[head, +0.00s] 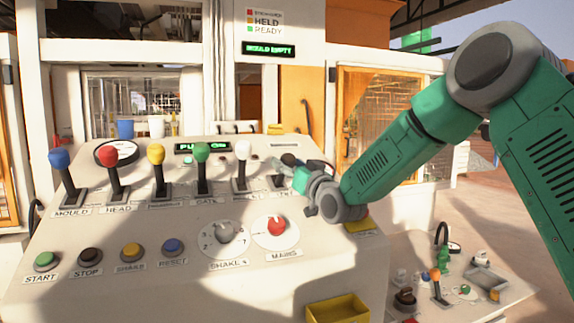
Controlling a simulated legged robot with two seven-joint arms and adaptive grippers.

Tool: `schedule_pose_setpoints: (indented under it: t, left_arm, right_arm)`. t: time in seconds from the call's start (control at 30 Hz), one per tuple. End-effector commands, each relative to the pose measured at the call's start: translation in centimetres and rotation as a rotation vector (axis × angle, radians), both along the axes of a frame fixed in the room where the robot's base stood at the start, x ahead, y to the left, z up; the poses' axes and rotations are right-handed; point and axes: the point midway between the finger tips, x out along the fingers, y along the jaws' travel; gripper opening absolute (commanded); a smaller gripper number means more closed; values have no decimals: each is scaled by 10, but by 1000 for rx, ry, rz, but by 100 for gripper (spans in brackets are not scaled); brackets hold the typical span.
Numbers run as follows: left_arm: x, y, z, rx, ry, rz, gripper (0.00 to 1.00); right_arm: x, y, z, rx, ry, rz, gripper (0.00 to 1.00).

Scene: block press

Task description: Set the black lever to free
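The black lever (289,159) is the rightmost in the row of levers on the white control panel (120,290). Its dark knob shows just at the tip of my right gripper (298,172). The gripper hides much of the lever's shaft and part of the label below it, so its setting cannot be read. My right gripper is at the knob, touching or very close. Its fingers are small and partly hidden, so I cannot tell whether they are open or closed. My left gripper is out of view.
Left of the black lever stand the white lever (242,150), green lever (202,152) and several others. In front are the red mains knob (277,225), the grey shake knob (224,233) and push buttons. A yellow bin (338,310) sits low at the panel's front.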

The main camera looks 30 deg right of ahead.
Motion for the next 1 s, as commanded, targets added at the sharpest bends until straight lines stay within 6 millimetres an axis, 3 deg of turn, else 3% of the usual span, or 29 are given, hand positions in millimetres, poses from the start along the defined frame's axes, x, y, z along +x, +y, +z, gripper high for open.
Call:
schedule_pose_setpoints:
  t: [0.27,0.37,0.7,1.0]
  left_arm:
    - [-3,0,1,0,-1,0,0]
    - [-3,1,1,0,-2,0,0]
    - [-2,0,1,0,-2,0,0]
    - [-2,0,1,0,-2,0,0]
  right_arm:
    - [-3,1,1,-1,-3,1,56]
    - [-15,2,-2,0,-4,1,56]
    - [-84,1,-21,2,-2,0,56]
    - [-115,1,-30,2,-3,0,56]
